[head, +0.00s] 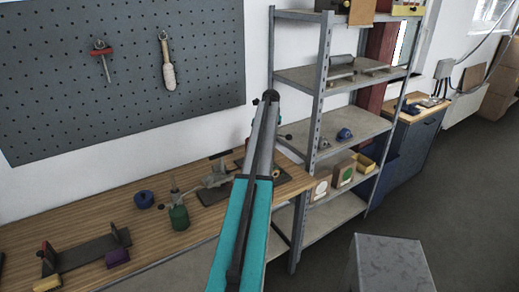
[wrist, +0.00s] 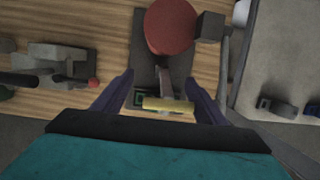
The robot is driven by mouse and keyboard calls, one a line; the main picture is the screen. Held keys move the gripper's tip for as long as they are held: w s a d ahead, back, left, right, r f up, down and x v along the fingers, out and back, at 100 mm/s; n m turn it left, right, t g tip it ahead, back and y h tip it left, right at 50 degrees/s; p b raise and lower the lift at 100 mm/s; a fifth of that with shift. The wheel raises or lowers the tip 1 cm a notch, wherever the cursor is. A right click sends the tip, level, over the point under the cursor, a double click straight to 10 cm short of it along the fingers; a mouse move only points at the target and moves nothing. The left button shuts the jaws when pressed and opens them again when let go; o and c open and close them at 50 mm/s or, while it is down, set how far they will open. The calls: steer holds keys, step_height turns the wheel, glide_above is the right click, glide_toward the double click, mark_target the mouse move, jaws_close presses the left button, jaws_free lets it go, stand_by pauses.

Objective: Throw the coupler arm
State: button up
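In the wrist view, my gripper (wrist: 160,79) points down at the bench with its two purple fingers spread. Between them is a grey arm (wrist: 165,80) ending in a short yellow bar (wrist: 168,104), which looks like the coupler arm. The fingers appear apart from it on both sides. It stands on a dark base plate (wrist: 145,50) that also carries a large red disc (wrist: 171,26) and a dark block (wrist: 210,26). A small green-edged square (wrist: 141,98) lies left of the bar. In the head view my own arm hides the gripper and most of this device.
A grey clamp-like tool (wrist: 55,60) lies left of the plate. A metal shelf rack (head: 300,150) stands right of the bench, close to my arm.

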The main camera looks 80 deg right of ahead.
steer(key=shift+r, duration=0.1)
steer(key=b+v, duration=0.2)
steer(key=v, duration=1.1)
steer(key=shift+r, duration=0.3)
steer(key=shift+s, duration=0.1)
